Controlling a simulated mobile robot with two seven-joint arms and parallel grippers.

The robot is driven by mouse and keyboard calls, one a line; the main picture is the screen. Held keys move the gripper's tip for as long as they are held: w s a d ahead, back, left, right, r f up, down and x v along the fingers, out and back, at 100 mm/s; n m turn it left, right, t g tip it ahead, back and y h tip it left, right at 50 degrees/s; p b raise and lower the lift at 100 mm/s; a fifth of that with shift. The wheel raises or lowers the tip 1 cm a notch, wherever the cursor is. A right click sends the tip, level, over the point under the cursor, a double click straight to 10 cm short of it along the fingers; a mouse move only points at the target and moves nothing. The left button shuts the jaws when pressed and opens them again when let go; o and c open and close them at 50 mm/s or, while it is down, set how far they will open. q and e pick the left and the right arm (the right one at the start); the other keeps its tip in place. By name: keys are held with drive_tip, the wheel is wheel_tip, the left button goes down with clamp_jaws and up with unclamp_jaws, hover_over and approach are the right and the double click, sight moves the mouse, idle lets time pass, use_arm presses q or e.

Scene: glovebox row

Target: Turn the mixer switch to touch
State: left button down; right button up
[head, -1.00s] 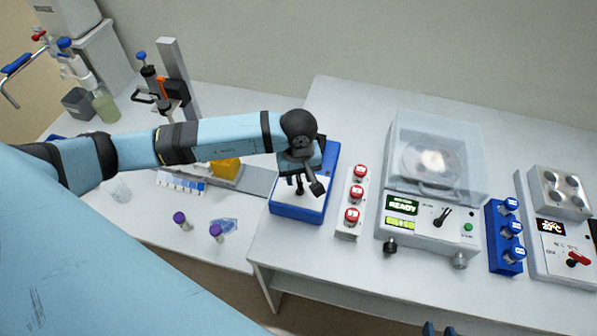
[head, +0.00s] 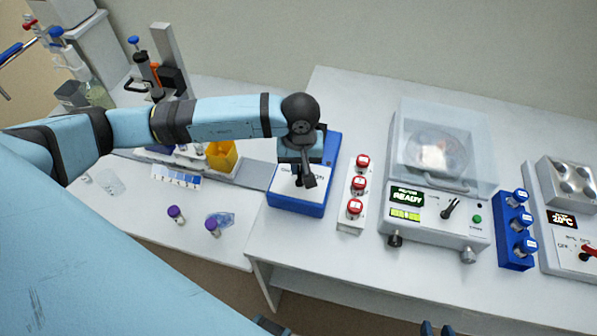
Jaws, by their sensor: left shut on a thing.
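The mixer appears to be the blue box with a white panel (head: 297,205) on the near left part of the right bench. My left gripper (head: 304,184) points down at this panel from above. Its dark fingers are close together and shut on a small part there, which seems to be the mixer switch. The fingers and wrist hide the switch, so I cannot read its setting. Two dark tips of my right gripper (head: 436,329) show at the bottom edge. Their opening is unclear.
Right of the mixer stand a strip with red-capped vials (head: 348,220), a clear-lidded centrifuge reading READY (head: 425,228), a blue rack (head: 515,250) and a heater block (head: 565,250). The right bench's front is mostly clear.

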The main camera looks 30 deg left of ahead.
sight(301, 167)
use_arm(q)
drive_tip(key=m+b, duration=0.2)
drive_tip(key=b, duration=0.1)
drive_tip(key=shift+w+d+f+b, duration=0.1)
drive_tip(key=shift+d+f+b, duration=0.05)
drive_tip(key=shift+f+b, duration=0.15)
drive_tip(key=shift+r+m+b, duration=0.25)
drive_tip(key=shift+m+b, duration=0.05)
drive_tip(key=shift+m, duration=0.2)
drive_tip(key=shift+r, duration=0.1)
use_arm(e)
wheel_tip(301, 167, down, 6)
drive_tip(key=shift+r, duration=0.2)
drive_tip(key=shift+d, duration=0.1)
use_arm(q)
drive_tip(key=c, duration=1.2)
unclamp_jaws()
use_arm(e)
drive_tip(key=shift+w+r, duration=0.1)
use_arm(q)
drive_tip(key=shift+o, duration=0.2)
wheel_tip(301, 167, up, 14)
drive_tip(key=b, duration=0.1)
use_arm(e)
drive_tip(key=shift+f, duration=0.6)
